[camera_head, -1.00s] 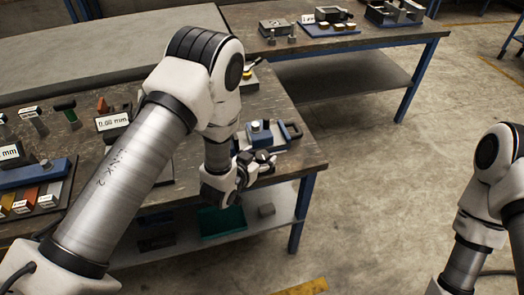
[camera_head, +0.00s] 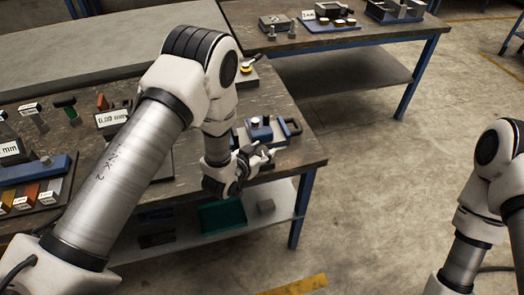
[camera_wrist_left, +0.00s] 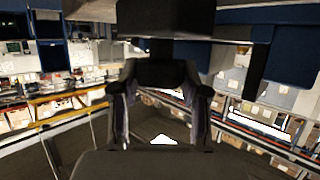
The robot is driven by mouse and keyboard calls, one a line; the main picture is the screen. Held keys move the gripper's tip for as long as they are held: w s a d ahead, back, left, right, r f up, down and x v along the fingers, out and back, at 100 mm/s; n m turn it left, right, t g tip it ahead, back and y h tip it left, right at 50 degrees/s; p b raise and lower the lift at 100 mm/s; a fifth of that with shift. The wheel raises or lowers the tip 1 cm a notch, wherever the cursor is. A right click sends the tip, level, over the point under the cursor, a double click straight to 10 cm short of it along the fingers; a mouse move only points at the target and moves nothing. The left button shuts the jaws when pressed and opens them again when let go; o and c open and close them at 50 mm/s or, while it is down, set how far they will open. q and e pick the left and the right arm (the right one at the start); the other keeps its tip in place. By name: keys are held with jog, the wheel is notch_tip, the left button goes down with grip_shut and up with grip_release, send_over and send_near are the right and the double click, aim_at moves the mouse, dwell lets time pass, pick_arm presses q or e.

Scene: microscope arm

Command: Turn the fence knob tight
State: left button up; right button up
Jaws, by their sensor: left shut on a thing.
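The blue fence fixture (camera_head: 283,129) stands near the right front corner of the workbench in the head view, with a light round piece (camera_head: 255,123) on top. My left gripper (camera_head: 268,155) is at the front side of this fixture, near the bench edge. Its fingers are closed on a small dark thing, which I take to be the fence knob; the gripper mostly hides it in the head view. In the left wrist view the two fingers of my left gripper (camera_wrist_left: 160,75) come in around a dark shape below a large dark block. My right gripper is out of view.
The workbench (camera_head: 285,90) holds gauge displays (camera_head: 112,118), a blue bar (camera_head: 35,171) and coloured blocks at left. A green tray (camera_head: 222,216) lies on the lower shelf. A second bench (camera_head: 340,46) with parts stands behind.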

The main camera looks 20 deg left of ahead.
pick_arm(q)
jog(key=m+h+b, duration=0.1)
jog(key=m+h, duration=0.1)
jog(key=shift+w+a+g+h, duration=0.1)
jog(key=shift+g+h, duration=0.3)
jog(key=m+g+h, duration=0.1)
jog(key=m+h, duration=0.1)
jog(key=m, duration=0.1)
jog(key=shift+g+h+b, duration=0.3)
jog(key=shift+b, duration=0.1)
jog(key=m+g+h, duration=0.2)
jog(key=m+g, duration=0.1)
jog(key=shift+m+h, duration=0.3)
jog(key=shift+h, duration=0.1)
jog(key=shift+m+g+h+b, duration=0.35)
jog(key=shift+m+g+h, duration=0.45)
jog(key=shift+m+g, duration=0.8)
jog(key=o, duration=1.2)
jog(key=shift+c, duration=0.2)
jog(key=v, duration=1.1)
jog(key=shift+a+r, duration=0.3)
